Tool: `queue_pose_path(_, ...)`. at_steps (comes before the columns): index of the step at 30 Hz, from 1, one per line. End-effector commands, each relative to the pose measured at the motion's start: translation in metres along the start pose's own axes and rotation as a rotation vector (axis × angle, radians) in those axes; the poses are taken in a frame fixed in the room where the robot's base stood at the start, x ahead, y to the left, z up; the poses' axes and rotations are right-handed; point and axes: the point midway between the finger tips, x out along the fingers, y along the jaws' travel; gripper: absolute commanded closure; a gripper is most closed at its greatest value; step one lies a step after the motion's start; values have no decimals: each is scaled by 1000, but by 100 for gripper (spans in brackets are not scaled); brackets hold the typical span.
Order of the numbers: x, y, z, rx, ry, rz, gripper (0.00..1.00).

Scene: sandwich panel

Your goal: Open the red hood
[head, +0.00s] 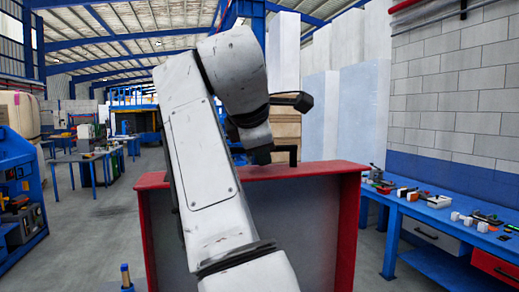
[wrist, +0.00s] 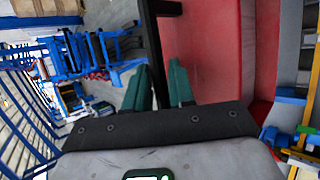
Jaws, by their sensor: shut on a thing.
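The red hood (head: 320,169) spans the middle of the head view as a red top face, above a grey front between red side walls. Its red surface also fills the right of centre in the wrist view (wrist: 210,50). A black handle (head: 293,154) stands on its top. In the wrist view the handle is a dark bar (wrist: 152,38) running between my two green fingers. My gripper (wrist: 158,82) is shut on this handle. In the head view my gripper (head: 262,156) is at the handle's left end, and my arm hides the hood's left part.
A blue workbench (head: 420,212) with small tools and parts stands at the right against a brick wall. A blue cabinet (head: 18,190) stands at the far left.

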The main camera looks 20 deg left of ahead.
Motion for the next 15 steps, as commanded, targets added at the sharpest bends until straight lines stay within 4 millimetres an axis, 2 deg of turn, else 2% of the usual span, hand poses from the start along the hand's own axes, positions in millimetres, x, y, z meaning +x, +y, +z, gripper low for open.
queue_pose_path(4, 3, -3, -2, -3, 2, -9, 100)
queue_pose_path(5, 3, -3, -2, -3, 2, -9, 74)
queue_pose_path(9, 3, -3, -2, -3, 2, -9, 61)
queue_pose_path(15, 3, -3, -2, -3, 3, -10, 61)
